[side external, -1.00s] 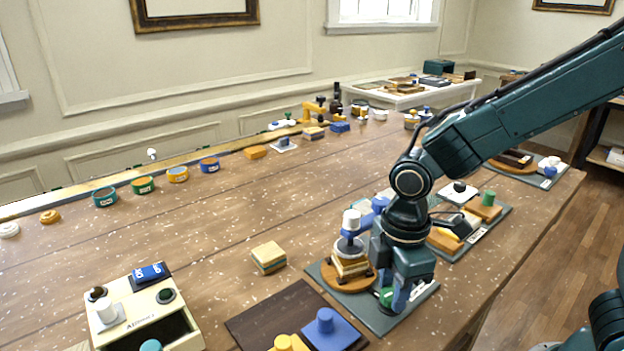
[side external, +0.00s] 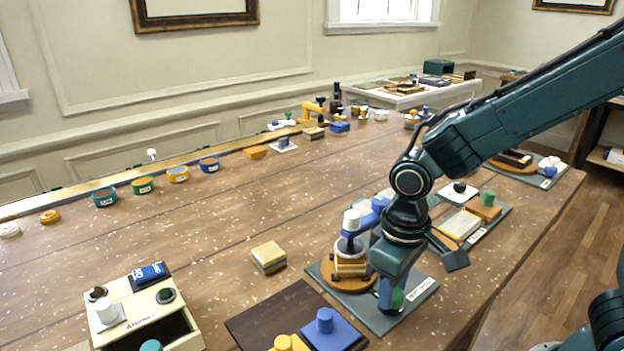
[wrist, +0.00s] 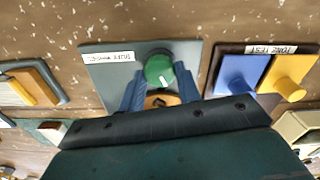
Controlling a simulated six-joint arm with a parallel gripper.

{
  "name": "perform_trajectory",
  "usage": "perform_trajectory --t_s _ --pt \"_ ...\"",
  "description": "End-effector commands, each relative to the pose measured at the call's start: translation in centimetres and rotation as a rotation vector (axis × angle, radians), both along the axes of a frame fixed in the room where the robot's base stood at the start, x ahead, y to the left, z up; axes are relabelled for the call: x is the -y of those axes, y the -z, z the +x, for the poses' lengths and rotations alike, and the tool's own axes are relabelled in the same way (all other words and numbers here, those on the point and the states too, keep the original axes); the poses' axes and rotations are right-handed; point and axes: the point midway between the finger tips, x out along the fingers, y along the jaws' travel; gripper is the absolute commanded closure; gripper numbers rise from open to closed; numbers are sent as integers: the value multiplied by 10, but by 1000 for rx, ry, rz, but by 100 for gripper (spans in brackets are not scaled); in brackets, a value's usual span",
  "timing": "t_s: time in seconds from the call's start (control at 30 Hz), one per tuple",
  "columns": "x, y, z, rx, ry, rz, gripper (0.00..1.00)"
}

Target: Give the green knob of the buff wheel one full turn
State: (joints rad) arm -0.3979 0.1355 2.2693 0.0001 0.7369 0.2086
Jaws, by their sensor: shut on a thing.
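The green knob (wrist: 160,70) stands on a grey plate (wrist: 100,62) with a white label. In the side view the knob (side external: 397,299) is partly hidden behind a finger. My gripper (wrist: 160,82) is shut on the knob, one blue finger on each side. A white mark shows on the knob's top. On the same grey plate (side external: 375,322), beside the knob, is a round orange-brown wheel (side external: 345,284) carrying a block and a grey-and-white upright piece (side external: 350,245). In the wrist view my gripper body hides most of the wheel.
A dark board (side external: 275,312) with blue and yellow knobbed pieces lies to the left in the side view. Another grey plate (side external: 475,240) with blocks and a green cylinder stands behind to the right. A cream drawer box (side external: 145,310) is at front left. Open table lies between.

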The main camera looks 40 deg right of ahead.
Motion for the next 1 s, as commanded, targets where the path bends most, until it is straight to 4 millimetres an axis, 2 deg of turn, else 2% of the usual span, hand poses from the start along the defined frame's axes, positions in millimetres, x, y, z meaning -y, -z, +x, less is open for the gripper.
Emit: perform_trajectory --t_s 0.2,0.5,1.0 --pt "0 -1 0 1 196 0 89" --pt "0 -1 0 1 386 0 89" --pt "0 -1 0 1 453 1 89"
